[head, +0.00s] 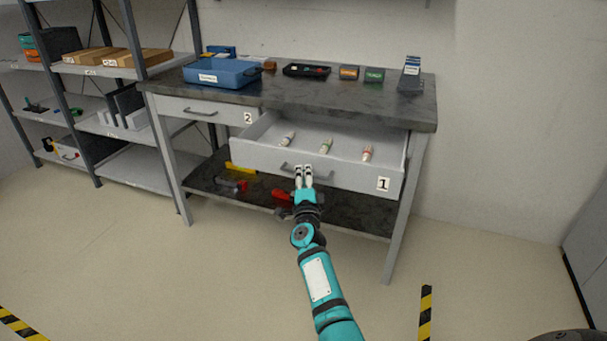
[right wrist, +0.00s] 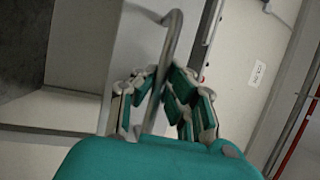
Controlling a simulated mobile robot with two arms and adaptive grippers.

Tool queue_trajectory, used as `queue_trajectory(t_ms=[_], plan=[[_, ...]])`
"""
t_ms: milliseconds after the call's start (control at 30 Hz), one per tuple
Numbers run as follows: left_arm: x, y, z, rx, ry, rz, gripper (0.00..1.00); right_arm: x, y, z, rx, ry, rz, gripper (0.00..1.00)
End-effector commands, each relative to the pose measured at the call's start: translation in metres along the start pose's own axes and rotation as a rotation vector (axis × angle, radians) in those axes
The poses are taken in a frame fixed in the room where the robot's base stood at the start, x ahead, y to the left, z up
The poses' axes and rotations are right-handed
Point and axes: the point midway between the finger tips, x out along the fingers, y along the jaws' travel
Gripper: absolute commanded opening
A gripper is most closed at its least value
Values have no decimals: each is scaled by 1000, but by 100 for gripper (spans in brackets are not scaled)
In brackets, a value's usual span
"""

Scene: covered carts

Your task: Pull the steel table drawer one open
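The steel table (head: 420,112) has two drawers below its dark top. Drawer one (head: 345,176), on the right with the label "1", is pulled well out, and its inside shows. Its bar handle (head: 285,167) is on the front; it also shows large in the right wrist view (right wrist: 172,40). My right gripper (head: 304,174) is at this handle, its fingers close together on both sides of the bar, shut on it. Fingers of the right gripper (right wrist: 160,100) also flank the bar in the wrist view. My left gripper is not in view.
Several small tubes, one of them green-marked (head: 326,146), lie in drawer one. Drawer two (head: 215,111) is shut. A blue bin (head: 222,75) and small boxes stand on the tabletop. A shelf rack (head: 110,75) stands left. The floor in front is clear.

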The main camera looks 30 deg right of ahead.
Motion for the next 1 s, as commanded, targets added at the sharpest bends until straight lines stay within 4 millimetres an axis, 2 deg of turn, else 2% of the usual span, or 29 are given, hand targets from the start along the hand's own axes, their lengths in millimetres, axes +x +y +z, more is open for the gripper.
queue_trajectory(t_ms=[467,500,700,1000], plan=[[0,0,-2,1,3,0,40,0,2,-1,-4,0,3,0],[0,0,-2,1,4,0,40,0,2,-1,-4,0,3,9],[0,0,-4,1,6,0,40,0,1,-1,-2,1,1,34],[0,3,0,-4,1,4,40,-2,0,0,0,0,0,34]])
